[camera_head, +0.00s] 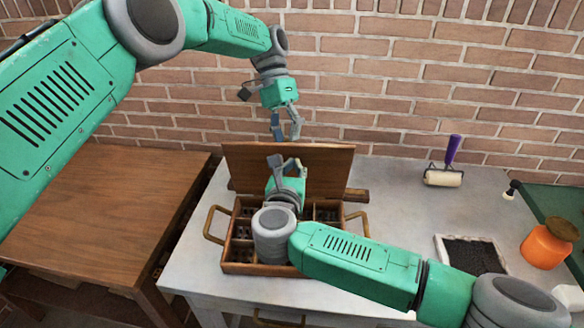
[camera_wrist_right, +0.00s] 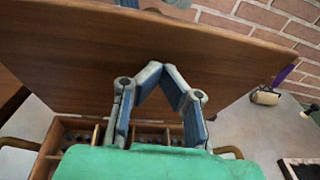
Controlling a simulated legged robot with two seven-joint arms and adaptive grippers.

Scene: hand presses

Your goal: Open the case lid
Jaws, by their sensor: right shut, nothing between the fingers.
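The wooden case (camera_head: 240,267) stands on the pale table with its lid (camera_head: 325,165) raised at the back, roughly upright. The lid's inner face fills much of the right wrist view (camera_wrist_right: 60,70). My right gripper (camera_head: 283,160) is over the case, in front of the lid; its fingertips meet with nothing between them (camera_wrist_right: 161,72). I cannot tell whether they touch the lid. My left gripper (camera_head: 286,130) is above and behind the lid's top edge, fingers apart and pointing down, empty. My right arm hides part of the case's compartments.
Brass handles (camera_head: 213,225) stick out from the case's sides. A brayer with a purple handle (camera_head: 446,165), an ink tray (camera_head: 470,253) and an orange jar (camera_head: 545,247) are on the right. A brown wooden table (camera_head: 90,210) stands at left; a brick wall is behind.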

